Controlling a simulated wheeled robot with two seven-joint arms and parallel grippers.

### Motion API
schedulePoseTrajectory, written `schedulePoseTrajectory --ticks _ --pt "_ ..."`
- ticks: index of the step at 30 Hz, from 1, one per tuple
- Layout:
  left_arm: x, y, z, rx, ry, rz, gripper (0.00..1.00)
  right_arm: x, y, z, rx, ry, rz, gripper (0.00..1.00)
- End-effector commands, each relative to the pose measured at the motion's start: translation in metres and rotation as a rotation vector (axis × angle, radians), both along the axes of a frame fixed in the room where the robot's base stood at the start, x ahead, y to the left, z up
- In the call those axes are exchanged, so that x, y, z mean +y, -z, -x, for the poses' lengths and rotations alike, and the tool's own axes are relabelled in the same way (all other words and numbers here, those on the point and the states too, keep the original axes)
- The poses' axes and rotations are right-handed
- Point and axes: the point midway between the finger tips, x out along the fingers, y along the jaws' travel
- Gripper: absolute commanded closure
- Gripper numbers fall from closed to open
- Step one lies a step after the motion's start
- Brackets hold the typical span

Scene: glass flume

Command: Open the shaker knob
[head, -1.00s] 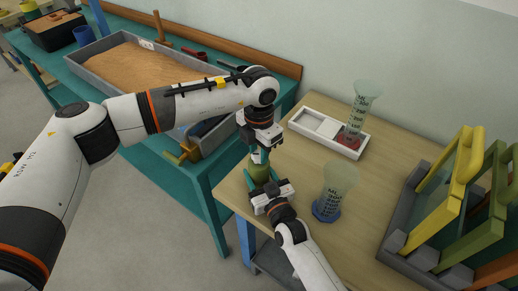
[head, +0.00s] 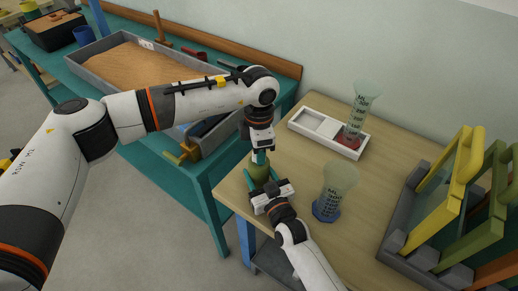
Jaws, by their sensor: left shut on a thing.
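The shaker (head: 260,173), an olive-green body, stands near the left front edge of the wooden table, partly hidden by my grippers. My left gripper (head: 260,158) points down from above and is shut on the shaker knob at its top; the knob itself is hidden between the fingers. My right gripper (head: 258,186) comes from the front, low at the shaker's body, with a teal finger along its left side. I cannot tell whether its jaws are shut on the body.
A measuring cylinder on a blue base (head: 327,208) stands close right of my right gripper. Another, with a red base (head: 349,139), stands in a white tray (head: 304,128) behind. A grey rack with coloured frames (head: 436,262) fills the right. The table's middle is clear.

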Motion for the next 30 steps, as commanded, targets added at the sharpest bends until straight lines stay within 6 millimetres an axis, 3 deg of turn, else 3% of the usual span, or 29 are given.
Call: schedulePoseTrajectory --ticks 9,10,13,23,30 --pt "0.001 -0.001 -0.001 -0.002 -0.001 -0.001 0.92 -0.001 0.002 0.000 0.003 0.001 0.000 0.75" --pt "0.001 -0.001 -0.001 -0.002 -0.001 -0.001 0.64 -0.001 0.002 0.000 0.003 0.001 0.000 0.75" --pt "0.001 -0.001 -0.001 -0.002 -0.001 -0.001 0.48 -0.001 0.002 0.000 0.003 0.001 0.001 0.75" --pt "0.000 -0.003 0.000 -0.001 -0.001 0.000 0.47 0.000 0.001 0.000 0.003 0.000 0.001 0.75" --pt "0.000 -0.039 -0.001 -0.005 -0.001 0.000 0.47 0.000 0.001 0.000 0.003 0.000 0.001 0.75"
